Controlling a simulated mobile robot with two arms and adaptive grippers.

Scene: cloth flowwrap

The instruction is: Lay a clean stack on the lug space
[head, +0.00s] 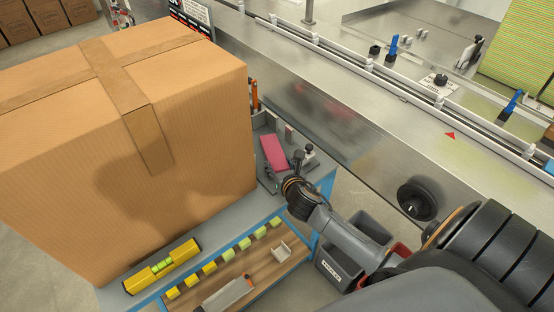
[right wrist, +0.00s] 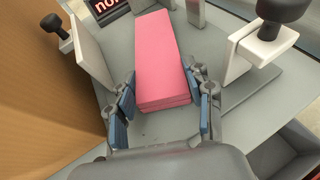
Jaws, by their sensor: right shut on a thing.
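A pink folded cloth stack (head: 274,152) lies on a grey surface beside the big carton. In the right wrist view the stack (right wrist: 158,55) lies lengthwise away from me, its layered near end between my fingers. My right gripper (right wrist: 165,107) is shut on this near end, one blue-padded finger on each side. In the head view my right gripper (head: 280,180) is at the stack's near end, partly hidden by its wrist. The steel conveyor (head: 330,70) runs diagonally behind, with blue upright pieces (head: 393,45) along it; I cannot tell which gap is the lug space. My left gripper is not in view.
A large taped carton (head: 190,110) stands close on the left. White brackets with black knobs (right wrist: 265,45) flank the stack. A lower shelf holds yellow-green blocks (head: 227,255). A grey bin (head: 340,265) and a black handwheel (head: 417,198) are on the right.

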